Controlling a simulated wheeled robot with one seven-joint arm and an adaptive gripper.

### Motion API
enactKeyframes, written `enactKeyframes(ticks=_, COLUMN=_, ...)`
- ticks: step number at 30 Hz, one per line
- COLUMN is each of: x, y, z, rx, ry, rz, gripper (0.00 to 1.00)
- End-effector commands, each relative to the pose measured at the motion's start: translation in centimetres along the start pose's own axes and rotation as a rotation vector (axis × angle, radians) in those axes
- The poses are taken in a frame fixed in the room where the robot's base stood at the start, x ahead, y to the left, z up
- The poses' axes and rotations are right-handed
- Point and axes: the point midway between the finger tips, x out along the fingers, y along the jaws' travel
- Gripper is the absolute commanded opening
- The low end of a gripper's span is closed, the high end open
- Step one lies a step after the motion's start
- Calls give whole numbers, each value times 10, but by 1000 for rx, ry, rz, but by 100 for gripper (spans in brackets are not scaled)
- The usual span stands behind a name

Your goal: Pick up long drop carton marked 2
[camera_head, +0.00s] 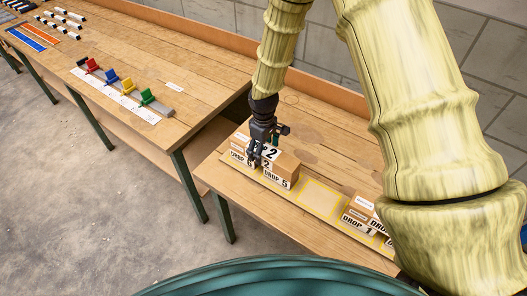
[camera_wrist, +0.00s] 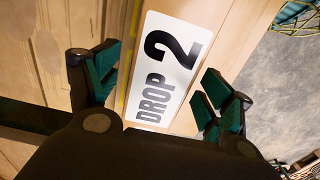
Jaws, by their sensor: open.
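The long drop carton marked 2 (camera_head: 284,158) is a brown box with a white "DROP 2" label on top. It appears to lie across two smaller cartons, one marked 5 (camera_head: 277,179) and one that seems marked 6 (camera_head: 237,158), on the near table. My gripper (camera_head: 256,160) points down over it and hides part of its label. In the wrist view the carton's label (camera_wrist: 167,65) shows between the two spread fingers of my gripper (camera_wrist: 158,92). The fingers are open, one on either side of the carton. I cannot tell whether they touch it.
A yellow-outlined empty spot (camera_head: 320,197) lies right of the stack. Further right are more cartons, one marked 1 (camera_head: 356,221), partly hidden by my arm. A longer table (camera_head: 200,70) at left holds a rail with coloured clamps (camera_head: 120,82).

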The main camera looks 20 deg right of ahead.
Motion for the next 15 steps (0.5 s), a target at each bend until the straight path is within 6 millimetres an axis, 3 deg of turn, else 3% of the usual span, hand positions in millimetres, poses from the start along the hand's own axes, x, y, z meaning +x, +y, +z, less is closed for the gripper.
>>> enactKeyframes(ticks=11, x=6, y=0, z=0, rx=0, ry=0, rz=0, gripper=80)
enactKeyframes(ticks=15, x=6, y=0, z=0, rx=0, ry=0, rz=0, gripper=57)
